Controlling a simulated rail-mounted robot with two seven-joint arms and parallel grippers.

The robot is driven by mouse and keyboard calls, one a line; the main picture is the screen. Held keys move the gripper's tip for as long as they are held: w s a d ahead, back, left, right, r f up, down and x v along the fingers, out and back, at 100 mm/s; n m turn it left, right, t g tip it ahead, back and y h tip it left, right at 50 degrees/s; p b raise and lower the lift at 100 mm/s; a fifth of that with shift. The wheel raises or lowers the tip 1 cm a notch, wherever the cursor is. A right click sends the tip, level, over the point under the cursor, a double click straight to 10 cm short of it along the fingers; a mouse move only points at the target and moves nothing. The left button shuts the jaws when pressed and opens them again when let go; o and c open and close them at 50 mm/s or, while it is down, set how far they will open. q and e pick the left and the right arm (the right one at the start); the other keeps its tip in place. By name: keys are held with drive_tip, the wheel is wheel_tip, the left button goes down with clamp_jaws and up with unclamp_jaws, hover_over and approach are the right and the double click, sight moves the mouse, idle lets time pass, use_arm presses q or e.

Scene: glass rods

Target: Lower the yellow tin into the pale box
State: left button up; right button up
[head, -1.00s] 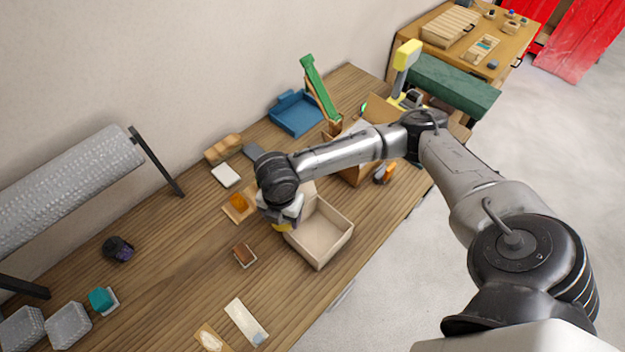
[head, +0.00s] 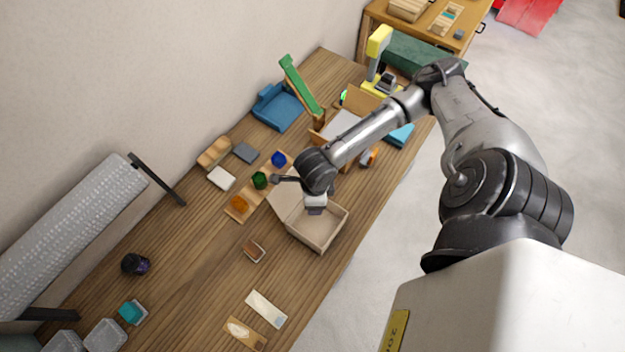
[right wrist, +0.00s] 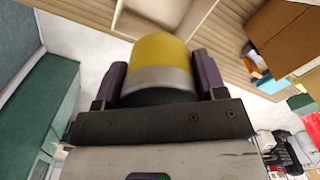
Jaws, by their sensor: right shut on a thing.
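The pale box (head: 312,233) stands open on the wooden table, near its front edge in the head view. My right gripper (head: 315,209) is above the box opening, pointing down. In the right wrist view the yellow tin (right wrist: 160,52) sits between the two dark fingers of my right gripper (right wrist: 160,74), which is shut on it. The tin has a yellow band and a grey band. In the head view the gripper hides the tin. Part of the pale box also shows beyond the tin in the right wrist view. My left gripper is not in view.
Left of the box lie a wooden strip with blue, green and orange (head: 239,204) pieces and a small brown block (head: 254,250). A cardboard box (head: 368,101) and a blue bin (head: 277,107) stand farther back.

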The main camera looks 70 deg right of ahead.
drive_tip(key=shift+s+d+r+n, duration=0.2)
drive_tip(key=shift+s+r+n, duration=0.1)
drive_tip(key=shift+n, duration=0.8)
wheel_tip(320, 180, down, 2)
drive_tip(key=shift+f+b, duration=0.15)
drive_tip(key=shift+b, duration=0.75)
wheel_tip(320, 180, down, 8)
drive_tip(key=b, duration=0.8)
drive_tip(key=shift+f+b, duration=2.35)
drive_tip(key=shift+f, duration=1.75)
